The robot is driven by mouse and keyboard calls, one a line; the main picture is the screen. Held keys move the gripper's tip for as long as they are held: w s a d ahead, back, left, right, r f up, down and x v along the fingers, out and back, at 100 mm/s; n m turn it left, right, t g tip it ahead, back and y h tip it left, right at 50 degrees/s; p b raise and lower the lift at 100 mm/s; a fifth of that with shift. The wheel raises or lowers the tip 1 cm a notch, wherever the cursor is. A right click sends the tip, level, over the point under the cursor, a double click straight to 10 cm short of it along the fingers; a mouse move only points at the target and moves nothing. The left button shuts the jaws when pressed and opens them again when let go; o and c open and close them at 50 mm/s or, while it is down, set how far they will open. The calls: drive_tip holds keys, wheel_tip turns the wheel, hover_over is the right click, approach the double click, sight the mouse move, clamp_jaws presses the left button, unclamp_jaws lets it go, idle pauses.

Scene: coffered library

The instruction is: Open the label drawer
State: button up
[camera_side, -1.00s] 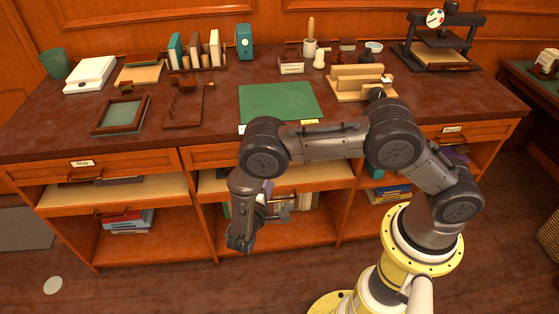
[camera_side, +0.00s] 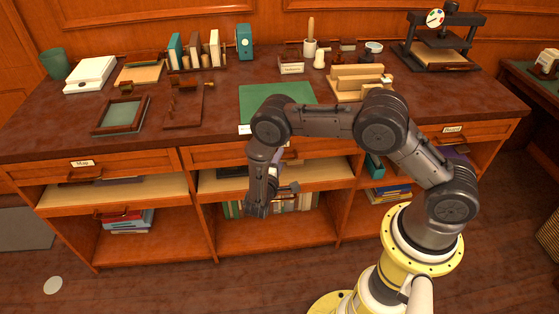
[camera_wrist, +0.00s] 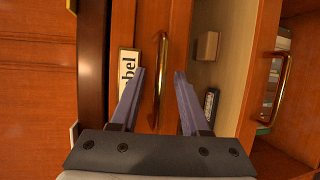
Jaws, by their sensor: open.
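The label drawer's front (camera_side: 212,156) is in the middle bay, just under the desk top, and looks shut. My arm hides part of it. In the wrist view a white label card reading "bel" (camera_wrist: 127,75), partly cut by my finger, sits beside a curved brass bar handle (camera_wrist: 162,75). My gripper (camera_wrist: 168,80) is open and empty, with one finger on each side of the handle. I cannot tell whether either finger touches it. In the side view my gripper (camera_side: 287,190) is low in front of the middle bay.
Open shelves below hold boxes and books (camera_side: 300,203). Another brass handle (camera_wrist: 284,85) shows at the right of the wrist view. The "May" drawer (camera_side: 82,163) is at left. The desk top carries a green mat (camera_side: 275,93), frames and a press (camera_side: 440,45).

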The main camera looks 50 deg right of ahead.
clamp_jaws()
idle(1.3)
